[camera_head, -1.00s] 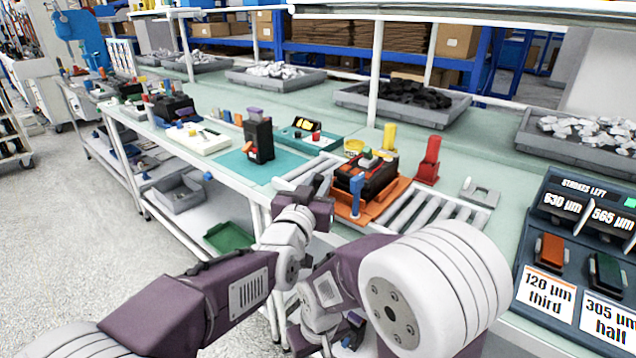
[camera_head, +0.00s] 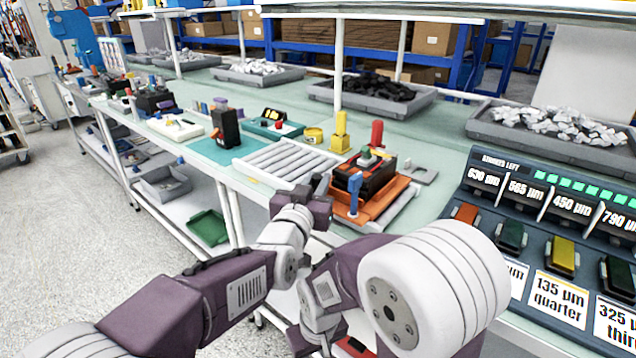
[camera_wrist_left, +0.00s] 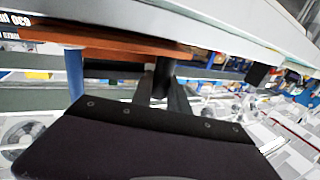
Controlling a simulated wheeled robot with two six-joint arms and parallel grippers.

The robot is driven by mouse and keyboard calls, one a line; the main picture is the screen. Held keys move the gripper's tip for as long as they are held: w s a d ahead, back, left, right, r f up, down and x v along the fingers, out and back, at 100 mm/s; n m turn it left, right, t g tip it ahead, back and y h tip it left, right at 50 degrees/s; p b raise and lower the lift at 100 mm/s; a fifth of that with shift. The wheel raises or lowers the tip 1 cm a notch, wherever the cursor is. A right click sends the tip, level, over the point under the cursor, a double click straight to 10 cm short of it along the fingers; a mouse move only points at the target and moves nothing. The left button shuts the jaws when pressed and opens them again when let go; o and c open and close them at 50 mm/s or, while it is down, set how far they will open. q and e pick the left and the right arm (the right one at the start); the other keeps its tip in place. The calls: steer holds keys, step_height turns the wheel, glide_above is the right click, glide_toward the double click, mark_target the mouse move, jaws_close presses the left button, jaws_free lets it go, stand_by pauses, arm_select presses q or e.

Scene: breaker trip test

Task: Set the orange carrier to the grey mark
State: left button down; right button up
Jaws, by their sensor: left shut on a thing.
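The orange carrier (camera_head: 400,194) is a flat tray near the right end of the roller bed, bearing a black block (camera_head: 378,180) with coloured parts on top. A blue post (camera_head: 354,194) stands at its front left corner. My left gripper (camera_head: 324,186) is at the carrier's left side, shut on it. In the left wrist view the fingers (camera_wrist_left: 163,82) meet the orange edge (camera_wrist_left: 120,40); the exact grip is partly hidden. A grey notched plate (camera_head: 420,175) lies just right of the carrier; I cannot tell if it is the grey mark.
Bare rollers (camera_head: 285,160) lie left of the carrier. A red post (camera_head: 377,133) and a yellow post (camera_head: 341,132) stand behind it. A sloped panel (camera_head: 485,215) with coloured switches stands at the right. Grey bins (camera_head: 480,124) line the back.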

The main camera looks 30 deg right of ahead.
arm_select(q)
steer(key=shift+s+d, duration=0.1)
steer(key=shift+s, duration=0.05)
steer(key=c, duration=1.6)
jaws_free()
steer(key=o, duration=0.3)
steer(key=shift+s, duration=0.15)
steer(key=b+v, duration=0.4)
steer(key=v, duration=0.5)
